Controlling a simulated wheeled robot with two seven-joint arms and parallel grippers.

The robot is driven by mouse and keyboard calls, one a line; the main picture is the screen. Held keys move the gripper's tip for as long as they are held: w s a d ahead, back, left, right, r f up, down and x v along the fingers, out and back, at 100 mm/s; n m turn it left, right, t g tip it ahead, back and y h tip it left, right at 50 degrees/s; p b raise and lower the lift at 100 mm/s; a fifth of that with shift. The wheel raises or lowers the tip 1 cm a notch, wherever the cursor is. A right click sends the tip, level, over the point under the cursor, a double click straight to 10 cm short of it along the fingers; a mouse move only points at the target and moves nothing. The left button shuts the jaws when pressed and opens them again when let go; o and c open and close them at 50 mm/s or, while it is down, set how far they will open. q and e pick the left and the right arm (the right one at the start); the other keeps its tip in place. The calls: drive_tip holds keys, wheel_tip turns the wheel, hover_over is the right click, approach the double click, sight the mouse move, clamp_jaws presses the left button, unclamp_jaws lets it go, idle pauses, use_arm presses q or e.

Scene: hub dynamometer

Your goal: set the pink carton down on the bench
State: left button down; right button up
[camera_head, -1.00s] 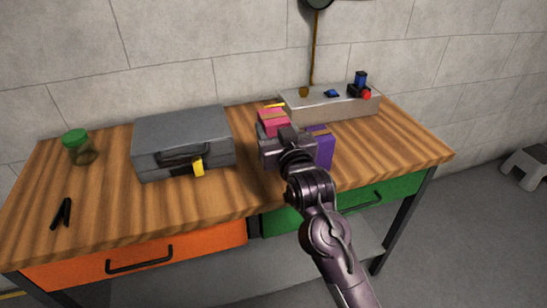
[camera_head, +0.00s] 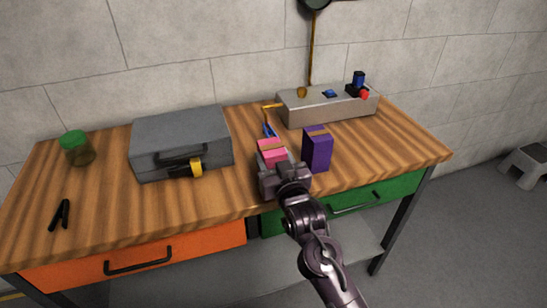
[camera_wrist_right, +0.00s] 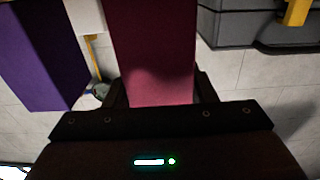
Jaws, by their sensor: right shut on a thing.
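In the right wrist view the carton (camera_wrist_right: 153,50) stands between the fingers (camera_wrist_right: 160,92). I cannot tell whether its base touches the bench. My left gripper is not in view.
A purple carton (camera_head: 318,150) stands close on the right. A grey case (camera_head: 180,140) with a yellow latch is to the left. A grey control box (camera_head: 325,106) is behind. A green-lidded jar (camera_head: 76,148) and a black clip (camera_head: 59,215) are far left.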

drive_tip(key=o, duration=1.1)
drive_tip(key=b+v, duration=0.1)
drive_tip(key=v, duration=1.1)
drive_tip(key=s+d+f+g+h, duration=0.1)
drive_tip(key=s+d+f+g, duration=0.15)
drive_tip(key=f, duration=1.05)
drive_tip(key=s+d+f+g+h, duration=0.1)
drive_tip(key=d+f+g, duration=0.15)
drive_tip(key=f, duration=1.05)
drive_tip(key=s+d+f+g+h, duration=0.1)
drive_tip(key=s+d+f+g, duration=0.15)
drive_tip(key=f, duration=1.05)
drive_tip(key=s+d+f+g+h, duration=0.15)
drive_tip(key=s+d+f, duration=0.25)
drive_tip(key=s+f, duration=0.45)
drive_tip(key=s+d+f+g+h, duration=0.1)
drive_tip(key=s+d+f+g, duration=0.2)
drive_tip(key=s+f, duration=0.55)
drive_tip(key=s+d+f+g, duration=0.1)
drive_tip(key=s+f, duration=0.1)
drive_tip(key=s, duration=0.3)
drive_tip(key=s+d+f+g, duration=0.1)
drive_tip(key=s+d+f, duration=0.1)
drive_tip(key=s, duration=0.4)
drive_tip(key=s+d+f+m+g, duration=0.1)
drive_tip(key=s+f+g, duration=0.1)
drive_tip(key=s, duration=0.4)
drive_tip(key=shift+s+d+f, duration=0.15)
drive_tip(key=shift+d+f, duration=0.1)
drive_tip(key=shift+f, duration=0.45)
